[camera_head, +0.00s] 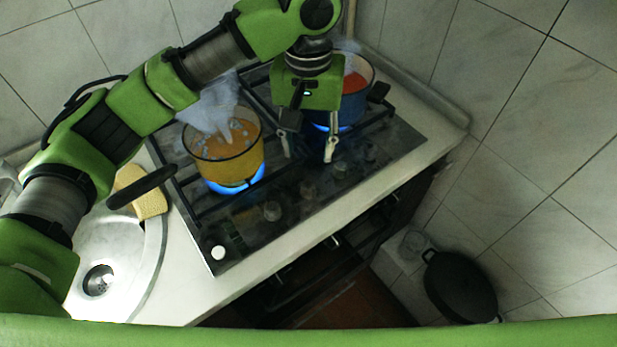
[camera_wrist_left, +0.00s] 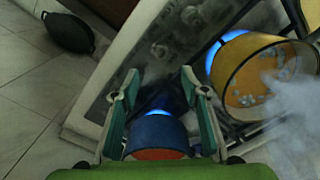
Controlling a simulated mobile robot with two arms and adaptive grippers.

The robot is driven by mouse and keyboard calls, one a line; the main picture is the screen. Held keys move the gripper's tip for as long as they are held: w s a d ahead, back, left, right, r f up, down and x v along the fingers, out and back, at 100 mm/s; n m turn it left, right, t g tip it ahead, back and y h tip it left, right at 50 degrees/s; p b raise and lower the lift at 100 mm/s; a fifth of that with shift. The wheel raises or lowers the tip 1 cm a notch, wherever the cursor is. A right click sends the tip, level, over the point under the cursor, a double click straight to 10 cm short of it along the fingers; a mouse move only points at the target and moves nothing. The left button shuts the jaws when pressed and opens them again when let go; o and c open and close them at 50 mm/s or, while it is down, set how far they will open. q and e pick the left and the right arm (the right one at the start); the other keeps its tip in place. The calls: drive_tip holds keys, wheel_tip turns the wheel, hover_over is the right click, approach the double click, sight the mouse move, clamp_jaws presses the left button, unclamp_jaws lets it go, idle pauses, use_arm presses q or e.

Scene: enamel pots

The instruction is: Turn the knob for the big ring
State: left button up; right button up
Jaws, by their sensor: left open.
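The hob's dark front panel carries a row of several knobs: one on the right (camera_head: 340,168), one in the middle (camera_head: 307,190) and one further left (camera_head: 272,210). In the wrist view a knob (camera_wrist_left: 158,50) shows beyond my fingertips. Blue flames burn under the yellow pot (camera_head: 226,160) and the blue pot (camera_head: 352,108). I cannot tell which ring is the big one or how the knobs are turned. My left gripper (camera_head: 308,150) is open and empty, pointing down above the hob, in front of the blue pot (camera_wrist_left: 157,135), with its fingers apart from the knobs. My right gripper is out of view.
Steam rises from both pots. A white button (camera_head: 218,253) sits at the hob's front left corner. A dark pan (camera_head: 460,285) stands low at the right.

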sight(308, 184)
use_arm(q)
wheel_tip(308, 184, down, 12)
drive_tip(key=shift+r+p, duration=0.1)
drive_tip(key=shift+p, duration=0.25)
